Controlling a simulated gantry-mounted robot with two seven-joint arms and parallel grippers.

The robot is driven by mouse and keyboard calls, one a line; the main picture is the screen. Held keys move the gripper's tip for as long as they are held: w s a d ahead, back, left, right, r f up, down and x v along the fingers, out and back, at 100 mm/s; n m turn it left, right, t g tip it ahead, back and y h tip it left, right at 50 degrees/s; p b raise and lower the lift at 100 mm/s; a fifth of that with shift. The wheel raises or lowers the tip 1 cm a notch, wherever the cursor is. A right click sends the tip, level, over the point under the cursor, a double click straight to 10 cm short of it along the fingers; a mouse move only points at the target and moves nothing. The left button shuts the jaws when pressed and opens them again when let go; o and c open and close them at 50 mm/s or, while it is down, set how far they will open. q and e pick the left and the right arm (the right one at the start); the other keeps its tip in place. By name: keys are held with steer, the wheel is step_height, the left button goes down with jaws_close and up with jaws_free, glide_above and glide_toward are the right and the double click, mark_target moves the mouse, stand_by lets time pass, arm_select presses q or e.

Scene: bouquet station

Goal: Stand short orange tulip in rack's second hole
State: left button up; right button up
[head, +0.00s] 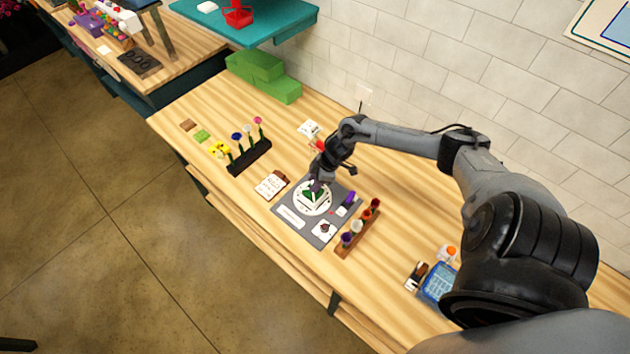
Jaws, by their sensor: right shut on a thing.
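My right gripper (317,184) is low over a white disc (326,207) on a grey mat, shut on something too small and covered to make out. Green leafy shapes (311,197) show on the disc just below the fingers. I cannot pick out a short orange tulip for certain. A black rack (249,159) to the left holds upright stems with blue, pale and pink heads. A brown rack (351,243) to the right of the mat holds dark red, white and purple items. The holes of the racks are too small to tell. My left gripper is not in view.
The grey mat (283,208) also bears cards and a purple item (350,198). Yellow pieces (219,149) lie left of the black rack. A card (271,185) lies between that rack and the mat. A blue basket (438,283) stands at right.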

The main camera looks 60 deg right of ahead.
steer(key=o, duration=1.6)
steer(key=shift+r, duration=0.1)
steer(key=shift+r+p, duration=0.85)
steer(key=shift+p, duration=0.15)
steer(key=shift+r+p, duration=1.35)
steer(key=shift+p, duration=0.05)
jaws_close()
